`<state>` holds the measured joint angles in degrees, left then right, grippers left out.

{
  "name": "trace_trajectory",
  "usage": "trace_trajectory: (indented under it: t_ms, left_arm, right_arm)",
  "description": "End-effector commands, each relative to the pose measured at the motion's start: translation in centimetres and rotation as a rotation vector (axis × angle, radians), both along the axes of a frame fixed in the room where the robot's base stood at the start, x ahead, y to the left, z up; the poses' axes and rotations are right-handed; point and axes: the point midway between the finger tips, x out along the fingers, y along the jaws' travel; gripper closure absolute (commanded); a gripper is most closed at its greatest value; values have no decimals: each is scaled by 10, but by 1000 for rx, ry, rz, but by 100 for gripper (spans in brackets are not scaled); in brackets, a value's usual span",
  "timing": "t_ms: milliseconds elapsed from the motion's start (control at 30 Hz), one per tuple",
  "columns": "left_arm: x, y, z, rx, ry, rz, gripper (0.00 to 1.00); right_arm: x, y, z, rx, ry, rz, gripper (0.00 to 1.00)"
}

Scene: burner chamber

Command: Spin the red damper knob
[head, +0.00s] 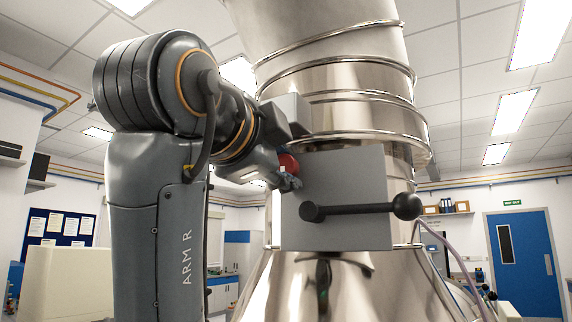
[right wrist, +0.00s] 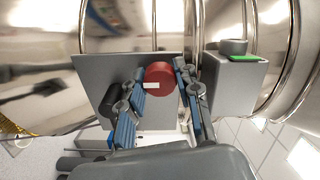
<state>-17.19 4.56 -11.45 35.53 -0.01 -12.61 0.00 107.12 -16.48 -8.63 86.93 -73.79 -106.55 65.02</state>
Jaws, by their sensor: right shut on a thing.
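The red damper knob (right wrist: 160,77) is a round red knob with a white mark, on the grey plate (right wrist: 112,75) of the shiny duct. In the head view the knob (head: 288,163) shows only in part, at the plate's upper left, partly hidden by my right gripper (head: 287,180). In the right wrist view the two blue-padded fingers of my right gripper (right wrist: 160,88) stand on either side of the knob and are shut on it. My left gripper is not in view.
A black lever with a ball end (head: 405,206) sticks out across the front of the grey plate, right of the knob. A grey box with a green strip (right wrist: 240,60) sits beside the plate. The large shiny duct (head: 335,75) rises behind.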

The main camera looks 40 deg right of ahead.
Motion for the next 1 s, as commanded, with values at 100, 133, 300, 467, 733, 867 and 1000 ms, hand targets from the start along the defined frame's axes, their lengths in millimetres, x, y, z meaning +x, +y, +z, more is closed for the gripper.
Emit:
trace_trajectory:
  t_ms: [100,133,300,467,733,867,1000]
  left_arm:
    - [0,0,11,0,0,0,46]
    - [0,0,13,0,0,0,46]
    - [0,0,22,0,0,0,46]
    - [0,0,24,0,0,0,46]
    - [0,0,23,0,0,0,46]
    - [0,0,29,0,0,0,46]
    - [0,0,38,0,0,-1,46]
  right_arm:
    - [1,1,3,100,-155,2,100]
    - [1,1,3,127,-197,3,100]
    - [1,0,2,265,-412,2,100]
    - [0,0,1,321,-505,0,100]
    - [0,0,1,324,-512,0,100]
    - [0,0,2,377,-592,1,100]
    - [0,0,3,495,-777,1,100]
